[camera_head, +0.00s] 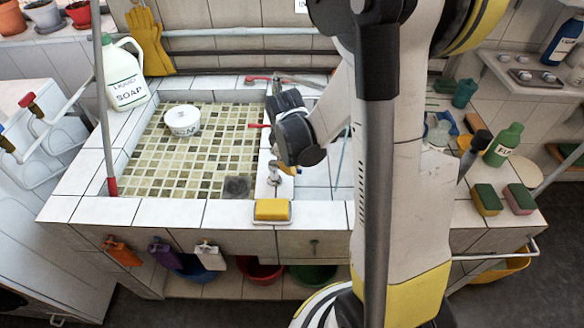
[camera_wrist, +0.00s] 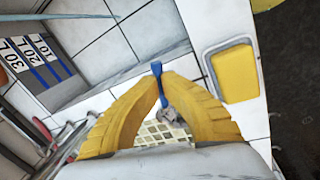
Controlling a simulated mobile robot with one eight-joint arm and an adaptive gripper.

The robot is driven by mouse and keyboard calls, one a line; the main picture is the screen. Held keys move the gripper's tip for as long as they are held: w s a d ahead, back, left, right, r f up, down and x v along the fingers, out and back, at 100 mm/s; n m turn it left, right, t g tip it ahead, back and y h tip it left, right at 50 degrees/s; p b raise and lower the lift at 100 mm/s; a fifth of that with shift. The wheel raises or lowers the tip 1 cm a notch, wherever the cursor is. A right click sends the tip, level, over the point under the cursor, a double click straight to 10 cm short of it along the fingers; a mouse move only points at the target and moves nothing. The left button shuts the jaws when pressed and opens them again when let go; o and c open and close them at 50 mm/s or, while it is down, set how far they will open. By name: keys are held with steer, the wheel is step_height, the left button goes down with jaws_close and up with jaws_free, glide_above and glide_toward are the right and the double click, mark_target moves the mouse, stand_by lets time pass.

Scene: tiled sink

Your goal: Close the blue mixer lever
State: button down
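The blue mixer lever (camera_wrist: 157,69) shows in the wrist view as a narrow blue piece between my yellow fingertips. My gripper (camera_wrist: 160,85) is closed around it, with a finger against each side. In the head view my wrist hangs over the divider between the tiled basin and the right-hand sink. There the fingertips and the blue lever are mostly hidden behind my wrist. A metal fitting (camera_head: 273,175) shows just below it. A red lever (camera_head: 258,126) sticks out to the left of my wrist.
A yellow sponge (camera_head: 272,210) lies in a dish on the front rim and also shows in the wrist view (camera_wrist: 236,74). A white bowl (camera_head: 182,120) stands in the tiled basin (camera_head: 150,165). A soap bottle (camera_head: 122,75) stands at the back left. Green bottle (camera_head: 503,145) and sponges stand right.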

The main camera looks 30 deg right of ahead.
steer(key=n, duration=0.1)
steer(key=w+d+n, duration=0.1)
steer(key=n, duration=0.1)
steer(key=shift+f+b, duration=0.1)
steer(key=shift+b, duration=0.3)
steer(key=c, duration=1.5)
jaws_free()
steer(key=shift+w+d, duration=0.1)
steer(key=shift+o, duration=0.2)
step_height(320, 180, up, 12)
steer(key=s+a, duration=0.1)
steer(key=s, duration=0.1)
steer(key=shift+a, duration=0.15)
